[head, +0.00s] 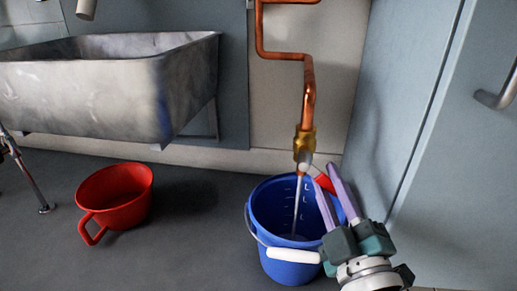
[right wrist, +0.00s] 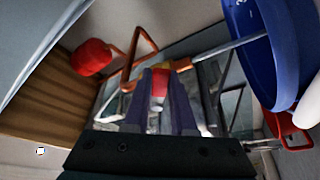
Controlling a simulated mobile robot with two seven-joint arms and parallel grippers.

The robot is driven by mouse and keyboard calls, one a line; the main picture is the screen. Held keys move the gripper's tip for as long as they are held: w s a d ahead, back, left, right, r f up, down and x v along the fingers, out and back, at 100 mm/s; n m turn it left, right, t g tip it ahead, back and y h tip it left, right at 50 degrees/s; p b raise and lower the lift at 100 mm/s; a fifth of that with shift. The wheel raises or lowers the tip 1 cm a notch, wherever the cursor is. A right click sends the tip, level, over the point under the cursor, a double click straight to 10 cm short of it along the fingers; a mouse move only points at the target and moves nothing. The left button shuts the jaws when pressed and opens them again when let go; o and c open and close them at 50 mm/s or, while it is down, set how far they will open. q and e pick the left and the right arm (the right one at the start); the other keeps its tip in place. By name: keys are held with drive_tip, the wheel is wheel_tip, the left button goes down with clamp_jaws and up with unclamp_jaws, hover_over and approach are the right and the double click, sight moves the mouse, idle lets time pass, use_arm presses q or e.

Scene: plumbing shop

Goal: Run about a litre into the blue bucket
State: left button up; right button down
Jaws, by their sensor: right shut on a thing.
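The blue bucket (head: 268,215) stands upright on the floor under the brass tap (head: 305,142); its white handle grip (head: 293,256) hangs on the near side. A thin stream of water (head: 297,205) runs from the spout into it. Pale level marks show on the inner wall; I cannot read the water level. My right gripper (head: 328,178) is shut on the red tap lever (head: 324,183), beside the spout and above the bucket's right rim. In the right wrist view the lever (right wrist: 160,85) sits between the fingers, and the bucket (right wrist: 250,45) is at upper right. My left gripper is not in view.
A red jug (head: 115,196) stands on the floor at left. A grey metal sink (head: 110,85) is on the wall behind it. Copper pipe (head: 309,80) runs down to the tap. A blue-grey cabinet (head: 420,130) closes off the right side. Floor between jug and bucket is clear.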

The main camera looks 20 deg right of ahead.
drive_tip(key=c, duration=0.7)
unclamp_jaws()
drive_tip(key=shift+c, duration=0.2)
drive_tip(key=shift+s, duration=0.1)
drive_tip(key=shift+s+f, duration=0.1)
drive_tip(key=shift+s, duration=0.15)
drive_tip(key=p+v, duration=0.1)
drive_tip(key=v, duration=0.8)
drive_tip(key=shift+a+p, duration=0.2)
drive_tip(key=shift+p, duration=0.15)
drive_tip(key=shift+s, duration=0.15)
idle(0.7)
idle(4.2)
